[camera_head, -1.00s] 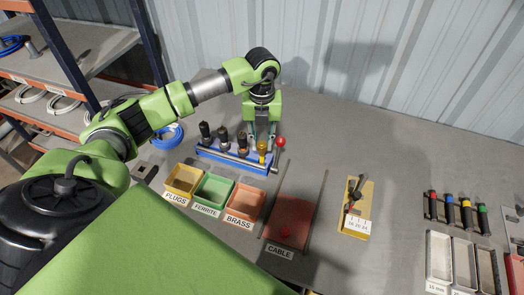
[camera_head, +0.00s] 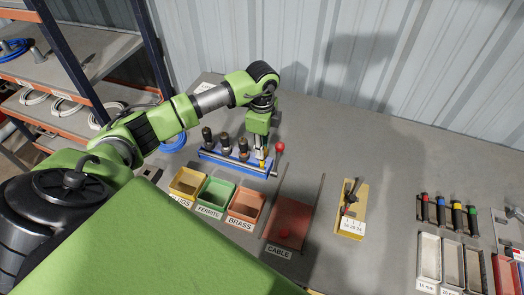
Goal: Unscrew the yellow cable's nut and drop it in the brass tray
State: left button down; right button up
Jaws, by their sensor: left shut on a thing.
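My left gripper (camera_head: 261,148) points down over the right end of the blue rack (camera_head: 226,159). It is shut on the yellow cable's end (camera_head: 263,163), of which only a little yellow shows. The nut itself is hidden by the fingers, so I cannot tell how far it is turned. The brass tray (camera_head: 233,217) is an orange open box in front of the rack, labelled BRASS, and looks empty. My right gripper is not in view.
Several dark connectors (camera_head: 225,145) stand in the rack left of my gripper. A red ball knob (camera_head: 281,147) is close on its right. The green ferrite tray (camera_head: 203,205), yellow plugs tray (camera_head: 176,194) and red cable tray (camera_head: 291,217) flank the brass tray.

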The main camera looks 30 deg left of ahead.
pick_arm(q)
jog(key=n+p, duration=0.2)
jog(key=n, duration=0.2)
jog(key=shift+r+n, duration=0.1)
jog(key=shift+n, duration=0.9)
jog(key=c, duration=1.7)
grip_release()
jog(key=shift+p, duration=0.3)
jog(key=shift+r+p, duration=0.8)
jog(key=shift+r, duration=0.6)
